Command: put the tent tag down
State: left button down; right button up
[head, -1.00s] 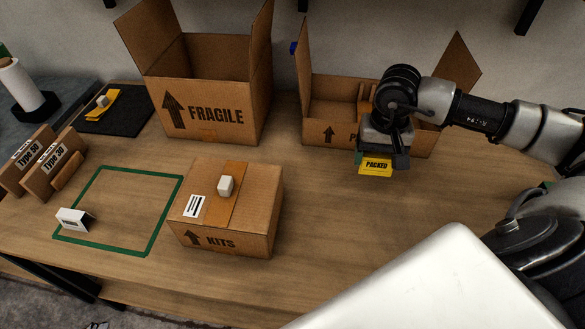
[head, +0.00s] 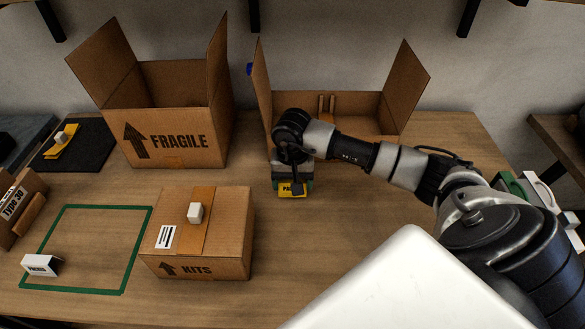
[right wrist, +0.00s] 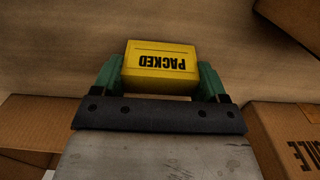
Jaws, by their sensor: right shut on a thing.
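The yellow tent tag (head: 291,189) marked PACKED is held low over the wooden table, in front of the open box at the back right. In the right wrist view the tag (right wrist: 160,66) sits between the green fingers of my right gripper (right wrist: 160,78), which is shut on it. In the head view my right gripper (head: 293,183) partly hides the tag. I cannot tell whether the tag touches the table. My left gripper is not in view.
The closed KITS box (head: 229,229) stands left of the gripper. The FRAGILE box (head: 184,142) and another open box (head: 390,112) stand behind. A white tent card (head: 41,265) stands at the green outline (head: 131,249). Table right of the KITS box is clear.

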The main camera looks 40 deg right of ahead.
jog(key=shift+f, duration=1)
jog(key=shift+f, duration=0.1)
jog(key=shift+f, duration=0.15)
jog(key=o, duration=1)
jog(key=shift+c, duration=0.2)
